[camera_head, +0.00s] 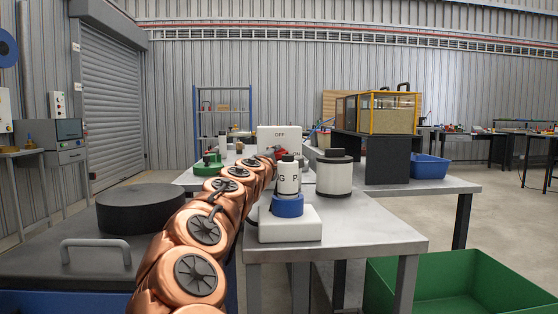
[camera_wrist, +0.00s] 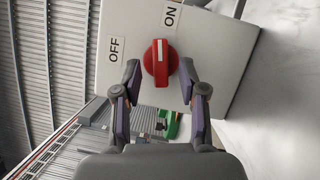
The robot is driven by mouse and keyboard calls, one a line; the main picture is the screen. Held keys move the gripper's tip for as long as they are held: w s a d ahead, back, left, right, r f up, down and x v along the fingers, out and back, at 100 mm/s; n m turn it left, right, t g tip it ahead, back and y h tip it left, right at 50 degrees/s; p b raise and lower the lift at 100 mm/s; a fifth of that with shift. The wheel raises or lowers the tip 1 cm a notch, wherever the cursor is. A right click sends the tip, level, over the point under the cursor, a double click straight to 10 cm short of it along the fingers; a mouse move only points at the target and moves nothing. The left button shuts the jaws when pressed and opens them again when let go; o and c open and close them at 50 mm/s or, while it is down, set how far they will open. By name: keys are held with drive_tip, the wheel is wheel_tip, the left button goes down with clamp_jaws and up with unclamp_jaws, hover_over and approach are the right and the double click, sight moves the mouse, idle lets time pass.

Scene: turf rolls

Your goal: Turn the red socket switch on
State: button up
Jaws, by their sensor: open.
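The red rotary switch (camera_wrist: 160,63) is on a white box (camera_wrist: 218,62), seen close up in the wrist view. Its raised grip runs nearly upright in the picture, roughly toward the ON label (camera_wrist: 171,16); the OFF label (camera_wrist: 115,49) is at its left. My gripper (camera_wrist: 159,72) is open, one finger either side of the switch; whether they touch it is unclear. The switch there is mostly hidden by my arm and a bottle.
A white bottle (camera_head: 289,178) with a blue base stands on a white block (camera_head: 290,224) in front, close to my arm. A white-and-black canister (camera_head: 334,175) is at right. A green object (camera_head: 208,165) is left. A green bin (camera_head: 460,282) sits low at right.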

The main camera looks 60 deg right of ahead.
drive_tip(key=shift+w+d+f, duration=0.1)
drive_tip(key=shift+d, duration=0.35)
drive_tip(key=shift+w+d+r, duration=0.15)
drive_tip(key=shift+d+r, duration=0.05)
drive_tip(key=shift+d, duration=0.3)
clamp_jaws()
